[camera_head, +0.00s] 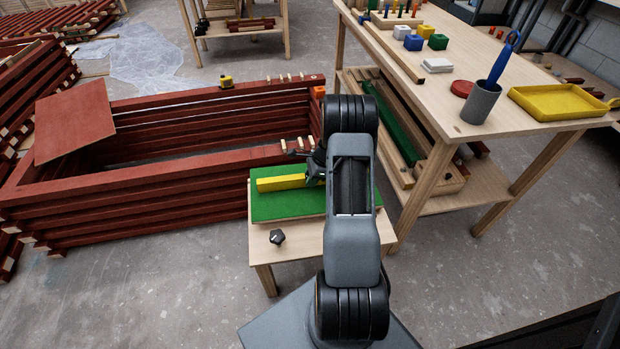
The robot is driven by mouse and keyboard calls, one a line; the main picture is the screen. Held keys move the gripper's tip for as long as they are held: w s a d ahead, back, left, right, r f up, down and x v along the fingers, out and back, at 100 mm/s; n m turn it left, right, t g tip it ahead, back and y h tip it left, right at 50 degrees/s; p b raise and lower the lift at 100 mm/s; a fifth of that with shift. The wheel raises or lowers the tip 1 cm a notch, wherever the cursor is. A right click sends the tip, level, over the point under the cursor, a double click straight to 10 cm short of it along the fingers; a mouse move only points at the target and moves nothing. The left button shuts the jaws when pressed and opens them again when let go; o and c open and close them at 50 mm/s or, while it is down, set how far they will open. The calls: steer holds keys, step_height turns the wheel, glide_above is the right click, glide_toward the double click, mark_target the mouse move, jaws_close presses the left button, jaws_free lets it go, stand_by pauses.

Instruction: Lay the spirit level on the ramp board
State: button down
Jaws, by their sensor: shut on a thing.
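The spirit level is a long yellow bar (279,183) lying over a green pad on a small low wooden table. My gripper (315,172) is shut on its right end. My arm hides part of the gripper and that end. I cannot tell whether the level touches the pad or is just above it. The ramp board appears to be the flat red-brown board (75,117) at the left, resting tilted on the batten frame. Its upper face is bare. My gripper is well to the right of it.
The green pad (262,208) lies on the small table (300,245), with a black knob (277,237) in front. A taller workbench (470,118) stands right.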

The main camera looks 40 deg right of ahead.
steer(key=c, duration=0.8)
jaws_free()
steer(key=p+v, duration=0.4)
steer(key=v, duration=0.9)
steer(key=shift+r, duration=0.4)
steer(key=shift+d, duration=0.15)
steer(key=s+a+r+n+h+p, duration=0.1)
steer(key=s+a+r+n+p, duration=0.4)
steer(key=r, duration=0.8)
steer(key=s+a+r+n+t+h+p, duration=0.1)
steer(key=s+a+r+n+p, duration=0.4)
steer(key=a+r+n+p, duration=0.5)
steer(key=s+a+r+n+h+p, duration=0.2)
steer(key=s+a+r+n+p, duration=0.4)
steer(key=a+r, duration=0.6)
step_height(320, 180, up, 5)
steer(key=shift+a+f+n+t+p, duration=0.1)
steer(key=shift+a+n+t+p, duration=0.25)
steer(key=shift+n+p, duration=0.7)
